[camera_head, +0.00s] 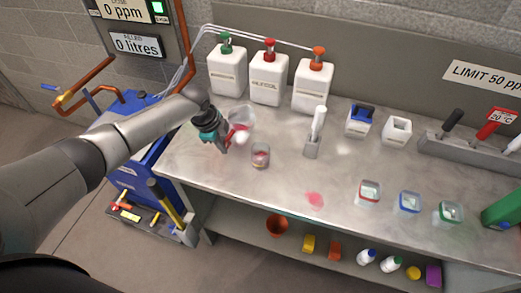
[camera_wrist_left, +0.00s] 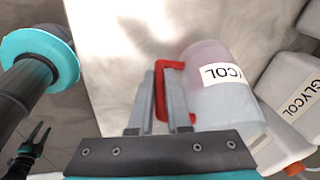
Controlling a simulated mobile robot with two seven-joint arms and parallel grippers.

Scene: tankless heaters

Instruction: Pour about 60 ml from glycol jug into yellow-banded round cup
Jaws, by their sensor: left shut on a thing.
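The glycol jug (camera_head: 241,115) is pale and see-through with a red handle, at the back left of the bench in the head view. In the left wrist view the jug (camera_wrist_left: 222,98) shows its GLYCOL label upside down and a pinkish part. My left gripper (camera_head: 224,146) is shut on the red handle (camera_wrist_left: 160,92). A clear round cup (camera_head: 261,156) with reddish colour stands just right of and nearer than the gripper. I cannot make out a yellow band on it. My right gripper (camera_wrist_left: 41,127) shows small in the left wrist view, its fingers apart.
White dispensers (camera_head: 268,88) line the wall. A grey holder (camera_head: 312,148) with a white upright piece stands right of the cup. A pink patch (camera_head: 314,199) marks the bench. Square cups with red (camera_head: 369,192), blue (camera_head: 410,202) and green (camera_head: 449,213) bands stand at right.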

